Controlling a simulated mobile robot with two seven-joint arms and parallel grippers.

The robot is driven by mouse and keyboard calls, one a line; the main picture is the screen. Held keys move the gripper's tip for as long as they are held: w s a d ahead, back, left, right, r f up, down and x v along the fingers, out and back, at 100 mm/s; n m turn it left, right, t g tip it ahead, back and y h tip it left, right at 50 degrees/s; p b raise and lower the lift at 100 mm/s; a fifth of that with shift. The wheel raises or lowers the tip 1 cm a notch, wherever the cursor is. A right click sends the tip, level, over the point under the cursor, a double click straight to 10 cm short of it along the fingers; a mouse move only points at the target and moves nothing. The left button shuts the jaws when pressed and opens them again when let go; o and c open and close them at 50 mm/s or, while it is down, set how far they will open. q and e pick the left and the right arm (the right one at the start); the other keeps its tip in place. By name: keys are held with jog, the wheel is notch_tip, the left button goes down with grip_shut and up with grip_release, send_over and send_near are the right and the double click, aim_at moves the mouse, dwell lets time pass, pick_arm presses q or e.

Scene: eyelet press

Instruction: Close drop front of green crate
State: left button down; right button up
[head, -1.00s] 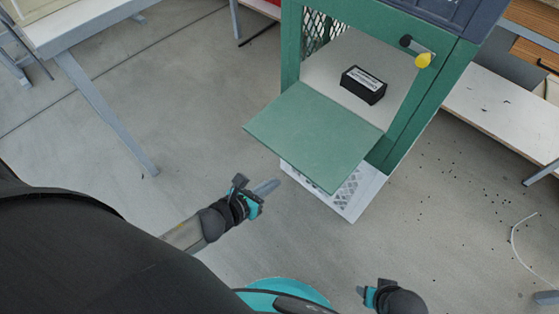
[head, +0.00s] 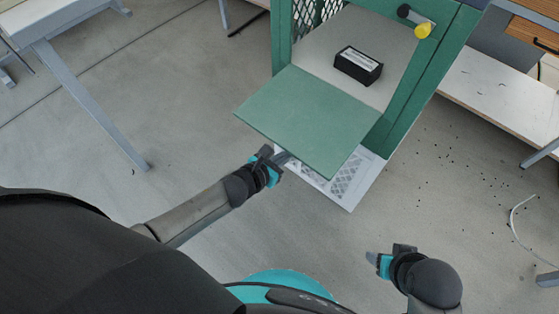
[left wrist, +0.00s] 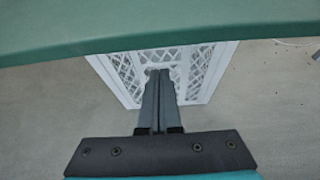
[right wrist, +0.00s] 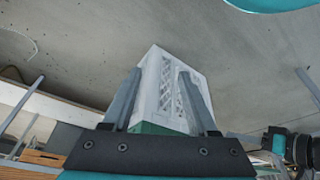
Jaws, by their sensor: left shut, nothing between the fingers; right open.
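The green crate (head: 420,95) stands at the upper right of the head view. Its drop front (head: 305,115) is a flat green panel hanging open, roughly level, toward me. The panel's edge also crosses the top of the left wrist view (left wrist: 150,28). My left gripper (head: 288,157) is shut and empty, with its fingertips at or just under the panel's near left edge; the head view partly hides them. Its closed fingers show in the left wrist view (left wrist: 158,85). My right gripper (head: 372,258) is open and empty, low and to the right, apart from the crate.
A black box with a white label (head: 358,66) lies inside the crate. A white lattice crate (head: 345,185) is below the panel. White tables stand at left and right. The floor between is mostly clear.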

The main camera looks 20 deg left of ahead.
aim_at(287, 148)
pick_arm(q)
jog(key=shift+s+r+p, duration=0.1)
jog(key=shift+r+p, duration=0.55)
jog(key=shift+r, duration=1.15)
pick_arm(e)
jog(key=shift+s+f, duration=0.2)
jog(key=shift+f, duration=0.75)
